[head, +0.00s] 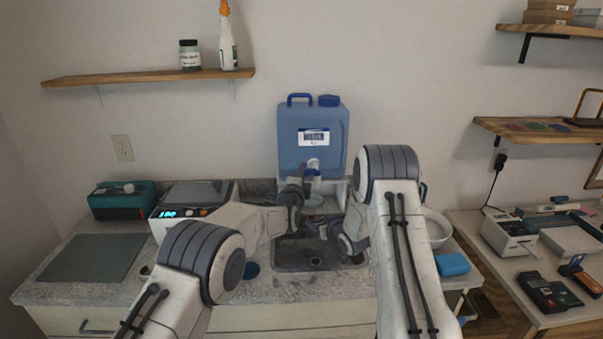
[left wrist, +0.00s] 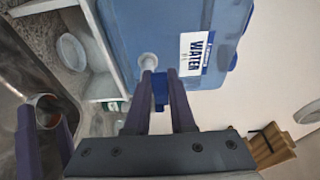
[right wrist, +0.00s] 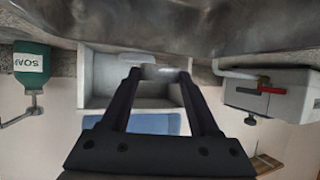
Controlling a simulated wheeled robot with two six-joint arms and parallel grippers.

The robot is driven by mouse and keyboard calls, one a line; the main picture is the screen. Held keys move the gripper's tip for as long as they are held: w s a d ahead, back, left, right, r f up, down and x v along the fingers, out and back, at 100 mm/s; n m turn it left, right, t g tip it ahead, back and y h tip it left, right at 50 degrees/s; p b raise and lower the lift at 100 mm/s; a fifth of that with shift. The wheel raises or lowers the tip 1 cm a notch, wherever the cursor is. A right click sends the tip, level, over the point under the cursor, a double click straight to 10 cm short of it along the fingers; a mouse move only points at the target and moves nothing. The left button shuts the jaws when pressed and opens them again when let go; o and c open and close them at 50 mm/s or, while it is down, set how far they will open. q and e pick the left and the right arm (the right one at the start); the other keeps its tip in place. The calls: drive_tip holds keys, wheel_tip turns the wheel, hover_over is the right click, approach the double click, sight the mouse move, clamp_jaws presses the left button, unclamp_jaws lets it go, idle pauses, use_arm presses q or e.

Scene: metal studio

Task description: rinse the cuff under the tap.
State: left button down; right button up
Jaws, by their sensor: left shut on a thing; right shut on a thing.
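The blue water jug (head: 312,135) stands at the back of the counter above the sink (head: 290,255). Its white spout (left wrist: 148,62) and blue tap lever (left wrist: 160,95) show in the left wrist view. My left gripper (head: 306,180) is shut on the tap lever. My right gripper (head: 322,229) is lower, over the sink, shut on the cuff. The cuff (right wrist: 160,71) is a small metallic ring between the right fingertips; in the left wrist view its copper-toned rim (left wrist: 46,104) shows. I cannot make out running water.
A white shelf unit (right wrist: 100,85) stands behind the sink. A green soap bottle (right wrist: 32,65) and a grey box with a red lever (right wrist: 275,95) stand to either side of it. A blue sponge (head: 453,264) lies on the right of the counter.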

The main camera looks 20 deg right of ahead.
use_arm(q)
drive_tip(key=shift+s+r+n+t+y, duration=0.1)
drive_tip(key=shift+s+n+t+y, duration=0.25)
drive_tip(key=shift+n+y, duration=0.45)
drive_tip(key=shift+s+f+n+t+y, duration=0.15)
drive_tip(key=shift+n+t+y, duration=0.3)
drive_tip(key=shift+y, duration=0.55)
drive_tip(key=shift+s+r+n+t+y, duration=0.15)
drive_tip(key=shift+s+n+t+y, duration=0.2)
drive_tip(key=shift+n+y, duration=0.45)
drive_tip(key=shift+w, duration=0.1)
drive_tip(key=c, duration=0.8)
unclamp_jaws()
drive_tip(key=shift+o, duration=0.2)
drive_tip(key=v, duration=1.2)
